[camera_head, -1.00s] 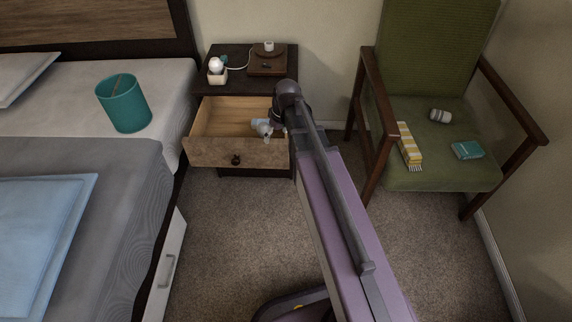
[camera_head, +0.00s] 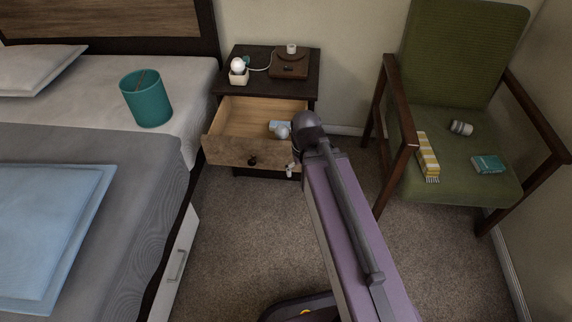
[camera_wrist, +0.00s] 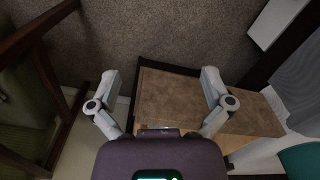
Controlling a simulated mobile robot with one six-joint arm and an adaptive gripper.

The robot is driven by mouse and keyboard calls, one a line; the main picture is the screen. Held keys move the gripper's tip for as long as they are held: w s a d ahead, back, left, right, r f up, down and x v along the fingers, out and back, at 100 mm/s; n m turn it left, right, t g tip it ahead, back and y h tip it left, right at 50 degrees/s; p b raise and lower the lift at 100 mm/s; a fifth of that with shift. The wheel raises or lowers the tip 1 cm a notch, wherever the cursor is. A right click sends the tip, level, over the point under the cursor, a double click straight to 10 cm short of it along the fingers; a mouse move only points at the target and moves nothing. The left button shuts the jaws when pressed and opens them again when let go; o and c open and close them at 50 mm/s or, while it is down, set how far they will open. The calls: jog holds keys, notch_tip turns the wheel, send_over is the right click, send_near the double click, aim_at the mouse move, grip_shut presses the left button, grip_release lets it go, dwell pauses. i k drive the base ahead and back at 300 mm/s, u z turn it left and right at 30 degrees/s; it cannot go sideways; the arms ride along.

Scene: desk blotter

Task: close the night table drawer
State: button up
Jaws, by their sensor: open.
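The night table (camera_head: 228,82) is dark wood and stands between bed and chair. Its drawer (camera_head: 238,152) is pulled well out, with a mottled brown front, a dark round knob (camera_head: 252,161) and a pale wooden inside. My gripper (camera_head: 287,150) is open at the right end of the drawer front, partly hidden by my arm. In the wrist view, the spread fingers (camera_wrist: 160,82) show with the brown drawer front (camera_wrist: 185,97) below and between them. The right finger overlaps the front and the left one is beside its end. I cannot tell whether they touch it.
The bed (camera_head: 90,140) with a teal bin (camera_head: 147,100) is close on the left. A green armchair (camera_head: 455,165) holding small items is on the right. Carpet (camera_head: 240,240) in front is clear.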

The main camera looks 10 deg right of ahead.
aim_at(238, 134)
jog(key=k, duration=1.3)
jog(key=u, duration=0.25)
jog(key=i, duration=0.8)
jog(key=z, duration=0.25)
